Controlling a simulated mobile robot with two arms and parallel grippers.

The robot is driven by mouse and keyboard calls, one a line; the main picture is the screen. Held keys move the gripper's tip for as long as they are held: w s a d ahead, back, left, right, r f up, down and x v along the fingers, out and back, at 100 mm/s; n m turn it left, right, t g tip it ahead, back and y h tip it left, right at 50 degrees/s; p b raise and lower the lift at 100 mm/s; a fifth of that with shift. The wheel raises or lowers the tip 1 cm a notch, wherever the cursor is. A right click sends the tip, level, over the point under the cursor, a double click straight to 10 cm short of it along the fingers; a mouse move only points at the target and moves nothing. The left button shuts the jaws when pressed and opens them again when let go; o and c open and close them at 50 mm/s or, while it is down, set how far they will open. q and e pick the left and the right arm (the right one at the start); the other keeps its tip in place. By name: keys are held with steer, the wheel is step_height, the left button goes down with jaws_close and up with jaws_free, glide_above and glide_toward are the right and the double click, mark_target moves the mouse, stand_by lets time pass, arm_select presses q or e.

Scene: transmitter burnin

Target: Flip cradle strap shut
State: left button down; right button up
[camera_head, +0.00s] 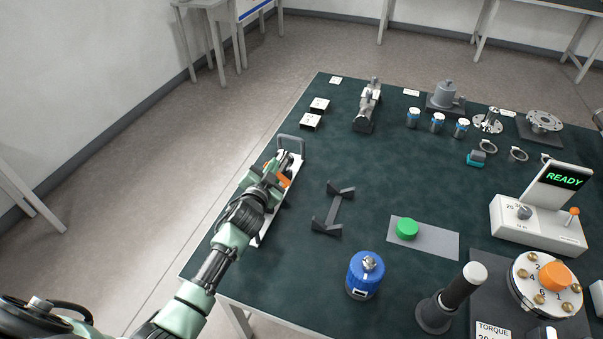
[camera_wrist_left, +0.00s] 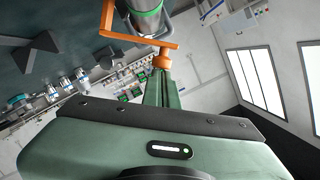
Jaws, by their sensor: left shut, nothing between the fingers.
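The cradle (camera_head: 297,157) is a white carrier with a grey handle at the table's left edge, largely hidden behind my left arm. Its orange strap (camera_head: 284,181) shows just beside the fingertips. In the left wrist view the orange strap (camera_wrist_left: 140,41) runs across a grey-and-green cylinder (camera_wrist_left: 146,16), with a round orange end close to my fingertips. My left gripper (camera_head: 274,178) is shut and empty, reaching over the cradle; it also shows in the wrist view (camera_wrist_left: 160,76). I cannot tell whether it touches the strap. My right gripper is out of view.
A black stand with two V-shaped ends (camera_head: 334,208) stands right of the cradle. A blue canister (camera_head: 364,281), a green button (camera_head: 406,228) and a READY tester (camera_head: 538,222) are further right. Bare table lies between the stand and the back parts.

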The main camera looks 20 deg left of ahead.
arm_select(q)
steer(key=shift+a+f+n+p, duration=0.15)
steer(key=shift+a+n+p, duration=0.2)
steer(key=shift+a+n, duration=0.5)
steer(key=shift+a+f, duration=0.2)
steer(key=shift+a, duration=0.45)
steer(key=shift+r, duration=0.1)
steer(key=shift+w+r+p, duration=0.1)
steer(key=shift+r+p, duration=0.25)
steer(key=shift+p, duration=0.15)
steer(key=s+r+p, duration=0.1)
steer(key=s+r, duration=0.4)
steer(key=s, duration=0.4)
steer(key=shift+s+a+r, duration=0.2)
steer(key=shift+s+r, duration=0.05)
steer(key=shift+s, duration=0.15)
